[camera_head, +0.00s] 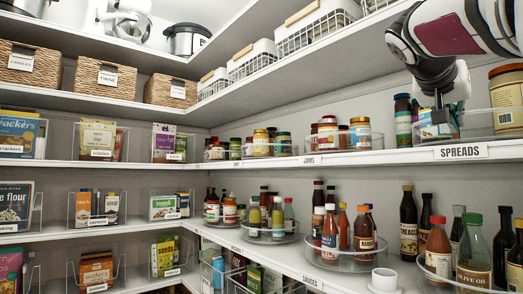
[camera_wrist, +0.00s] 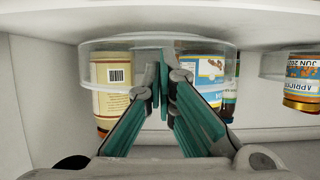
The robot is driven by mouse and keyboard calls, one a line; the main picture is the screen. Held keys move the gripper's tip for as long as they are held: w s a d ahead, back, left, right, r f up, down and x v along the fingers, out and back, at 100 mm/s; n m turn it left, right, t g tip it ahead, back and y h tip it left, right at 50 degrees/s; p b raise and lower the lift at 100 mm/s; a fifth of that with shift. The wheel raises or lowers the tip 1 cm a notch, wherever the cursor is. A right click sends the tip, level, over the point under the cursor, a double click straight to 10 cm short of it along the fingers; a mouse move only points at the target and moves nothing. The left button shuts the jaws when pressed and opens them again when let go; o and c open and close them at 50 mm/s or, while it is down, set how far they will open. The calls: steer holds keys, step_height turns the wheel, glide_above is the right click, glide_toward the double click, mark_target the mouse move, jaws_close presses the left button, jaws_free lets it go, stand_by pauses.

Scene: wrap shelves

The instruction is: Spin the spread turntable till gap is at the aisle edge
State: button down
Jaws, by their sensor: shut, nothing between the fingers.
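The spread turntable (camera_head: 478,127) is a clear round tray with a low rim on the shelf above the label SPREADS (camera_head: 460,152). My gripper (camera_head: 439,100) reaches down over its left part with the fingers shut and empty. In the wrist view, which looks upside down, the turntable (camera_wrist: 108,52) hangs at the top. My gripper (camera_wrist: 161,78) overlaps its rim between a cream jar (camera_wrist: 112,88) and a blue-and-white labelled jar (camera_wrist: 205,68); I cannot tell whether it touches. The space behind the fingers is partly hidden. A gold-lidded jar (camera_head: 507,92) stands on the right.
The jams turntable (camera_head: 345,157) with several jars stands to the left on the same shelf. An apricot jar (camera_wrist: 302,72) shows at the wrist view's right. Sauce bottles (camera_head: 408,222) and a white cup (camera_head: 384,280) stand below.

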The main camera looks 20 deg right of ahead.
steer(key=shift+w+a, duration=0.15)
steer(key=shift+w, duration=0.7)
steer(key=shift+a, duration=0.1)
steer(key=a+b, duration=0.1)
steer(key=a, duration=0.2)
steer(key=shift+s+a+b, duration=0.1)
steer(key=shift+s+b, duration=0.3)
steer(key=v, duration=1.2)
stand_by(0.3)
